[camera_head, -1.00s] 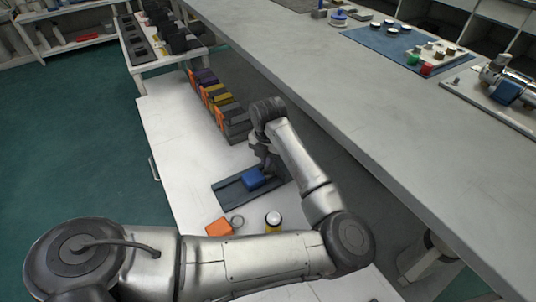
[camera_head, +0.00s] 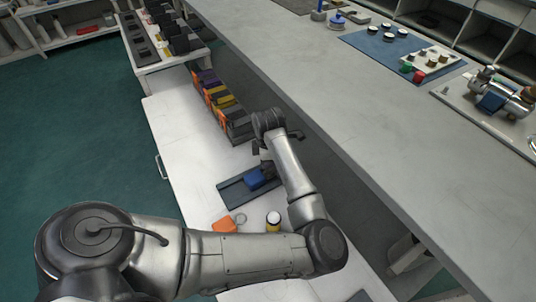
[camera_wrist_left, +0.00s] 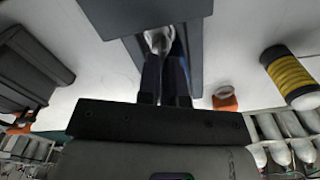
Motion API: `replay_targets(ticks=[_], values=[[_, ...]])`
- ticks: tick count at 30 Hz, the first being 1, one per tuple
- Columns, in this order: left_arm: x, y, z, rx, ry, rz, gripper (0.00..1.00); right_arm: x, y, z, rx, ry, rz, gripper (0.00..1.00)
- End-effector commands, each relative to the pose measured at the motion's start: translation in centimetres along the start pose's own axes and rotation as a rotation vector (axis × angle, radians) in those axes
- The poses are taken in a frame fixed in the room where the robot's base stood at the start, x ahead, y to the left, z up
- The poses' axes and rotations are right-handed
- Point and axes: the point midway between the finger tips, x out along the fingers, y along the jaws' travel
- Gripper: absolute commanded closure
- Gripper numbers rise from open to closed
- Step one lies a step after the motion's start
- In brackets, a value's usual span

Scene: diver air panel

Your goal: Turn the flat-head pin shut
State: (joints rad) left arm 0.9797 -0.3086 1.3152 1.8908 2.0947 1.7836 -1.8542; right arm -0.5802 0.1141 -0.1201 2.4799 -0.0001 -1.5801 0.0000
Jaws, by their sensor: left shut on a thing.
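My left gripper (camera_head: 267,171) reaches down at a blue block (camera_head: 254,180) on a dark grey tray (camera_head: 233,195) on the white table. In the left wrist view, the left gripper's two dark fingers (camera_wrist_left: 166,68) are close together on a small silvery piece (camera_wrist_left: 158,40), which may be the flat-head pin. The fingers hide most of this piece, so its turn angle cannot be told. A grey slab (camera_wrist_left: 203,65) lies around it. My right gripper is not in view.
An orange block (camera_head: 224,225), a ring (camera_head: 240,219) and a yellow-and-black cylinder (camera_head: 273,221) stand near the tray. Several coloured bins (camera_head: 222,102) line the table behind. A long grey bench (camera_head: 340,110) runs along the right, bearing a blue mat (camera_head: 376,50) and a silver fitting (camera_head: 503,98).

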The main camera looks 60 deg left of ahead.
Motion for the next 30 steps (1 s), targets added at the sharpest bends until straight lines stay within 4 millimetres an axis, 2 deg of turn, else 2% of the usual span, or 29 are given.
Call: replay_targets(ticks=[1, 30], values=[[-0.9, 0.0, 0.1, 0.046, 0.0, 0.002, 1.0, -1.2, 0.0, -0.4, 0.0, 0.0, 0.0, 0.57], [-0.8, 0.0, 0.0, 0.925, 0.001, 0.0, 1.0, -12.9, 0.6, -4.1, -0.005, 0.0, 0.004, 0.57]])
